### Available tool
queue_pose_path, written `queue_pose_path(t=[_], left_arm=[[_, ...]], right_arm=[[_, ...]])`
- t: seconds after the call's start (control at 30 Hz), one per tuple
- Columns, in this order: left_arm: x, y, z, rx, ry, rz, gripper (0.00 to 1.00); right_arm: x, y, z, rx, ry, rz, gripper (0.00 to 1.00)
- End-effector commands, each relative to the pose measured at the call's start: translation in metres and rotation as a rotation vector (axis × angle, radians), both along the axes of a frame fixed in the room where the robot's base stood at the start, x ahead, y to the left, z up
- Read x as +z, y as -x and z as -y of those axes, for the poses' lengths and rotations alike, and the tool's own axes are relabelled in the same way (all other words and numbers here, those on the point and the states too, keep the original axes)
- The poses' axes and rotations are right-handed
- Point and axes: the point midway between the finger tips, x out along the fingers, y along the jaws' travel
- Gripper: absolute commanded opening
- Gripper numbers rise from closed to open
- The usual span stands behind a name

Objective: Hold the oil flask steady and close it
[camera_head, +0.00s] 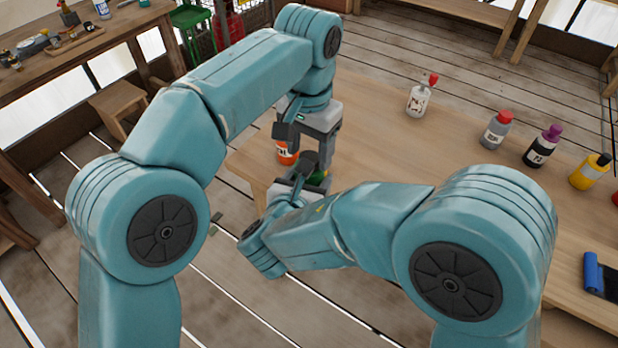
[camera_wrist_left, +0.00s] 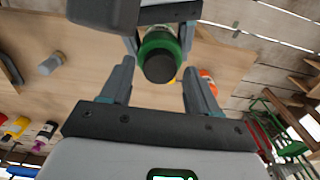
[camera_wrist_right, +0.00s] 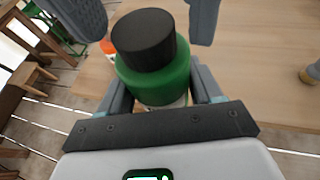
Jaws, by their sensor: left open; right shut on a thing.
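The oil flask is a green-shouldered bottle (camera_wrist_right: 155,80) with a black cap (camera_wrist_right: 145,38) on top. My right gripper (camera_head: 303,185) is shut around its body and holds it; in the right wrist view the fingers lie on both sides. My left gripper (camera_head: 306,143) is open above, pointing down, with one finger on each side of the cap and visible gaps. In the left wrist view the black cap (camera_wrist_left: 160,68) is between the open fingers, and the green shoulder (camera_wrist_left: 155,42) shows behind it. Whether the cap is tight cannot be told.
An orange bottle (camera_head: 287,153) stands close behind the grippers on the table (camera_head: 370,150). A clear bottle with a red top (camera_head: 419,98) and grey, black and yellow bottles stand farther right. A blue roll (camera_head: 593,272) lies at the right edge. The table's middle is clear.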

Motion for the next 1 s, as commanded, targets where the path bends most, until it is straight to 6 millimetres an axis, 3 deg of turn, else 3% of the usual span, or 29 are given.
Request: queue_pose_path(t=[0.13, 0.43, 0.47, 0.63, 0.87, 0.9, 0.97, 1.0], left_arm=[[-0.0100, 0.0002, -0.0003, 0.000, 0.000, 0.000, 0.61], [-0.0120, 0.0001, -0.0002, 0.000, 0.001, 0.001, 0.61], [-0.0119, 0.0001, -0.0002, 0.000, 0.001, 0.001, 0.57], [-0.0119, 0.0001, -0.0002, 0.000, 0.001, 0.001, 0.03], [-0.0118, 0.0000, -0.0002, -0.006, 0.001, 0.001, 0.03], [-0.0118, 0.0000, -0.0002, -0.006, 0.000, 0.001, 0.49], [-0.0118, 0.0000, -0.0002, -0.006, 0.000, 0.001, 0.69], [-0.0118, 0.0000, -0.0002, -0.006, 0.000, 0.001, 0.69]], right_arm=[[0.0004, -0.0001, -0.0001, 0.000, 0.000, 0.001, 0.00], [0.0004, -0.0002, -0.0001, 0.000, 0.000, 0.001, 0.00], [0.0004, -0.0002, -0.0001, 0.000, 0.000, 0.001, 0.00], [0.0004, -0.0001, 0.0000, 0.000, -0.001, 0.001, 0.00], [0.0004, -0.0001, 0.0000, 0.000, -0.001, 0.001, 0.00], [0.0004, -0.0001, 0.0000, 0.000, -0.001, 0.001, 0.00], [0.0004, -0.0001, 0.0000, 0.000, -0.001, 0.001, 0.00], [0.0004, -0.0001, 0.0000, 0.000, -0.001, 0.001, 0.00]])
